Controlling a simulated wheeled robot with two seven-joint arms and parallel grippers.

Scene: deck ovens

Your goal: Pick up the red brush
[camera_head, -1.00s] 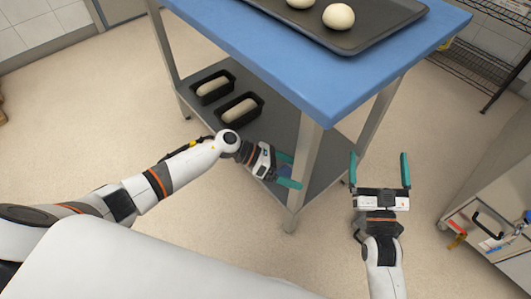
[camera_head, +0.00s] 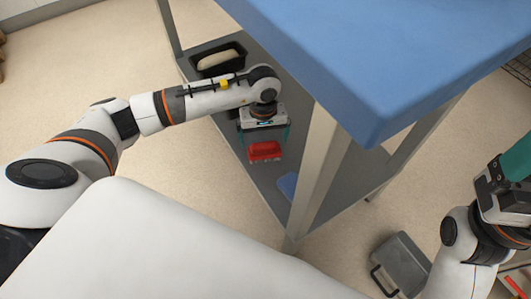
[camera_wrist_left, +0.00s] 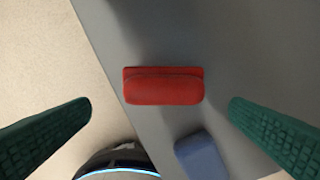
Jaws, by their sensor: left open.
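The red brush (camera_head: 264,151) lies on the grey lower shelf of the blue-topped table in the head view. In the left wrist view the red brush (camera_wrist_left: 163,86) lies near the middle, between and beyond the fingertips. My left gripper (camera_head: 263,138) is over the lower shelf, just behind the brush. Its green fingers are spread and empty in the left wrist view (camera_wrist_left: 160,108), with none touching the brush. My right gripper (camera_head: 507,170) is at the right edge, partly cut off, and its jaw state is unclear.
The blue tabletop (camera_head: 380,50) overhangs the shelf (camera_head: 250,165). A table leg (camera_head: 318,165) stands right of the brush. A blue block (camera_head: 288,185) lies near it, also in the wrist view (camera_wrist_left: 200,155). A black loaf pan (camera_head: 203,73) with dough sits behind. A grey bin (camera_head: 405,262) stands on the floor.

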